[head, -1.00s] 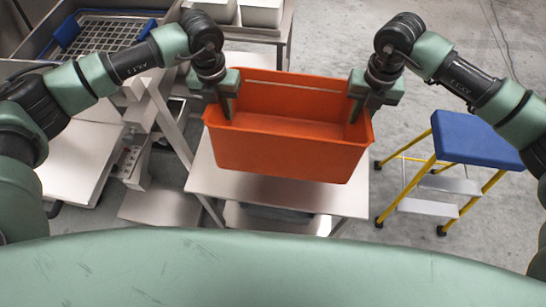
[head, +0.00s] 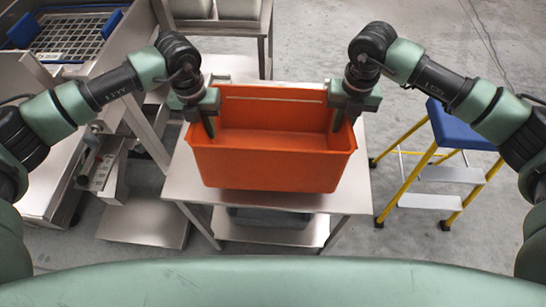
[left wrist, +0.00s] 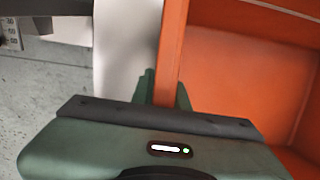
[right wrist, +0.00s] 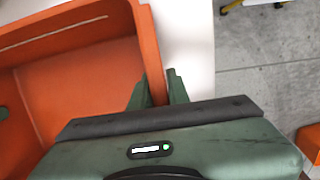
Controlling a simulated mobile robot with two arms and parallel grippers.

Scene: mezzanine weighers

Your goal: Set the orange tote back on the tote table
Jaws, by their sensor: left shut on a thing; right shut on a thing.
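The orange tote (head: 265,168) is in the middle of the head view, upright and empty inside as far as I see. It is over the steel tote table (head: 355,193); I cannot tell whether its base touches the top. My left gripper (head: 208,122) is shut on the tote's left end wall, which also shows in the left wrist view (left wrist: 172,60). My right gripper (head: 340,120) is shut on the right end wall, which also shows in the right wrist view (right wrist: 150,60). The tote hides the middle of the table top.
A blue-topped step stool (head: 455,130) with yellow legs stands to the right. A steel bench with pale bins (head: 238,10) is at the back. Steel weighing equipment (head: 100,165) stands close on the left. A grey container (head: 270,217) sits on the table's lower shelf.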

